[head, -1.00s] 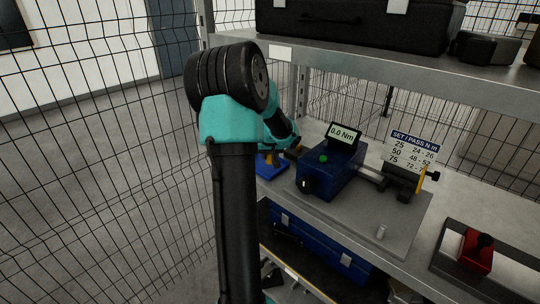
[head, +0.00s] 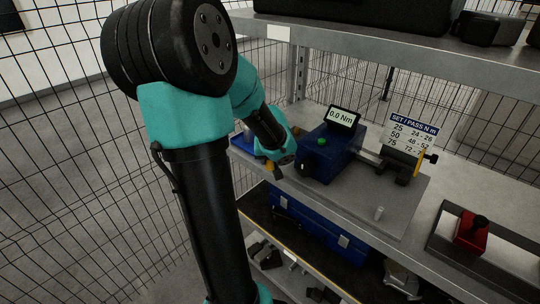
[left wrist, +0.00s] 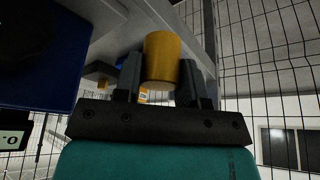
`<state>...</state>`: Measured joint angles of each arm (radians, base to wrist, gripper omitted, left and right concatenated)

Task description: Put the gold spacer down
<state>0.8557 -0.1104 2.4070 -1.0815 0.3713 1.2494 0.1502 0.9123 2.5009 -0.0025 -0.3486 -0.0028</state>
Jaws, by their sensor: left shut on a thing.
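The gold spacer (left wrist: 162,60) is a short gold cylinder, seen close in the left wrist view between the two dark fingers of my left gripper (left wrist: 160,83). The fingers are shut on its sides. In the head view my left gripper (head: 272,167) is just left of the blue torque tester, near the shelf's front left edge. A small gold patch shows at its fingers there. A blue tray (head: 239,139) lies behind the gripper, partly hidden by my arm. I cannot tell whether the spacer touches any surface. My right gripper is not in view.
The blue tester (head: 325,155) with a "0.0 Nm" display (head: 342,117) stands close right of the gripper on a grey plate (head: 400,213). A red block (head: 471,233) sits farther right. An upper shelf (head: 400,52) overhangs the back. Wire mesh stands at left.

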